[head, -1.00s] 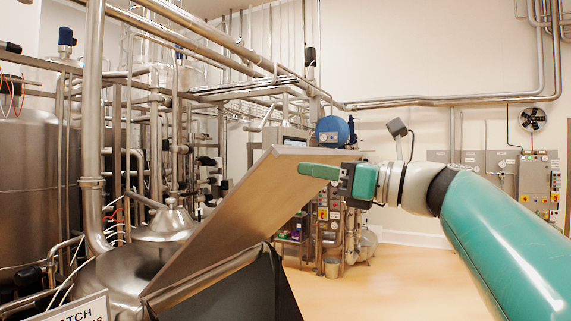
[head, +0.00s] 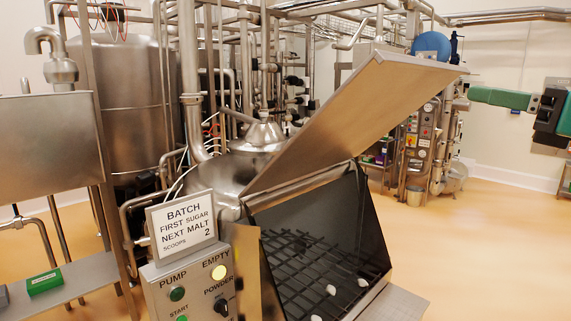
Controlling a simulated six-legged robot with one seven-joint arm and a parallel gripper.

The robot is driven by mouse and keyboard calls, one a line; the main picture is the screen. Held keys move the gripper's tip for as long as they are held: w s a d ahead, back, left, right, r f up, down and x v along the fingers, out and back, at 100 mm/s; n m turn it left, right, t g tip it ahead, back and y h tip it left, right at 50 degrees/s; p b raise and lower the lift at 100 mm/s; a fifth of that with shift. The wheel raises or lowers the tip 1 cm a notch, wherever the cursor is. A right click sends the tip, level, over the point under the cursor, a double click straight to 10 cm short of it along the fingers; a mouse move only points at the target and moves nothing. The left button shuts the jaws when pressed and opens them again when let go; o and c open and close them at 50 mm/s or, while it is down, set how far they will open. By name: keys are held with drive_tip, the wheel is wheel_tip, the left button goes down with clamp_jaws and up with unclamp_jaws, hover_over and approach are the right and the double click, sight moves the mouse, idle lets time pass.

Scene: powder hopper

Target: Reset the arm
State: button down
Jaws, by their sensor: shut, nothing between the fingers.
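My gripper (head: 500,97) is at the right edge of the head view, its green fingers shut together and pointing left, with nothing between them. It is in the air, to the right of the raised hopper lid (head: 350,115) and apart from it. The lid is a flat metal plate, tilted open above the hopper (head: 350,230). The hopper has dark walls and a grid inside with a few small white pieces on it. Most of my arm is out of the picture.
A sign (head: 184,226) reads "BATCH, FIRST SUGAR, NEXT MALT, SCOOPS 2". Below it is a control panel (head: 190,285) with a lit lamp marked EMPTY. A green box (head: 44,282) lies on a shelf at left. Tanks and pipes fill the back. The floor (head: 480,240) at right is clear.

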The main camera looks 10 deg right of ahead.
drive_tip(key=w+a+f+n+g+h, duration=0.1)
drive_tip(key=a+f+n+g+h, duration=0.15)
drive_tip(key=a+f+n, duration=0.6)
drive_tip(key=a+f+n+g+h, duration=0.2)
drive_tip(key=a+f+g, duration=0.25)
drive_tip(key=f, duration=0.95)
drive_tip(key=s+a+f+n+g+h, duration=0.1)
drive_tip(key=s+a+f+n+h, duration=0.1)
drive_tip(key=f+n, duration=0.6)
drive_tip(key=s+a+f+n+g+h, duration=0.1)
drive_tip(key=s+f+n+h, duration=0.3)
drive_tip(key=f+n, duration=0.5)
wheel_tip(320, 180, down, 3)
drive_tip(key=shift+s+a+r+g+h, duration=0.15)
drive_tip(key=shift+s+a+g+h, duration=0.25)
drive_tip(key=shift+a+h, duration=0.25)
